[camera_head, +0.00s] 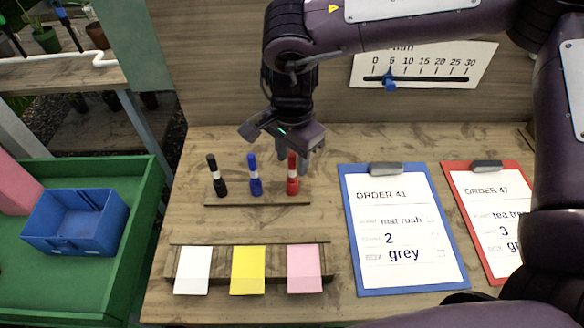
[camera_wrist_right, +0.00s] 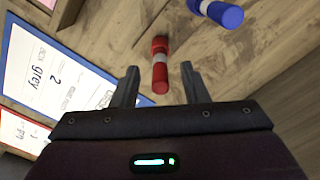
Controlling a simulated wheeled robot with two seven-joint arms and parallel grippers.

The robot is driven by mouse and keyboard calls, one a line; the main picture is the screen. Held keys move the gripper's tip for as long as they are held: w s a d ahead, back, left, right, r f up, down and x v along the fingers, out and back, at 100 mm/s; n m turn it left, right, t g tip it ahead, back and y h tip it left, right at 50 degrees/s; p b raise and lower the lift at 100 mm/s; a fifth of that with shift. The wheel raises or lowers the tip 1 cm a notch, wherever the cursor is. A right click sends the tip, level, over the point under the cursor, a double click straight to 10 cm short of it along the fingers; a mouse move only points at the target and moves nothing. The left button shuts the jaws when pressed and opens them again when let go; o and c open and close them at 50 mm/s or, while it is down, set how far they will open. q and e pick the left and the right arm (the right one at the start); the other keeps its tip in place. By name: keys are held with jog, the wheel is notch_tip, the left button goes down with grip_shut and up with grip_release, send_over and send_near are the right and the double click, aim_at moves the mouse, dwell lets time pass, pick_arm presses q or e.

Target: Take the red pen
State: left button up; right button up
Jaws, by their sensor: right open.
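The red pen (camera_head: 292,184) stands upright in a wooden holder (camera_head: 216,201), to the right of a blue pen (camera_head: 254,176) and a black pen (camera_head: 216,178). My right gripper (camera_head: 293,160) is above and behind the red pen, partly overlapping its top in the head view. In the right wrist view, the red pen (camera_wrist_right: 160,66) shows between the two open fingers of my right gripper (camera_wrist_right: 158,80), apart from both. The blue pen (camera_wrist_right: 222,12) is off to the upper right there. My left gripper is not in view.
A blue clipboard (camera_head: 353,240) and a red clipboard (camera_head: 490,256) lie to the right. White, yellow (camera_head: 248,270) and pink cards stand in front on a wooden rack. A green tray (camera_head: 138,215) with a blue box (camera_head: 75,240) is at the left. A slider scale (camera_head: 424,66) is behind.

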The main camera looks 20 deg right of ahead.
aim_at(293, 167)
jog(key=shift+f, duration=1.55)
grip_shut()
jog(key=shift+r, duration=0.1)
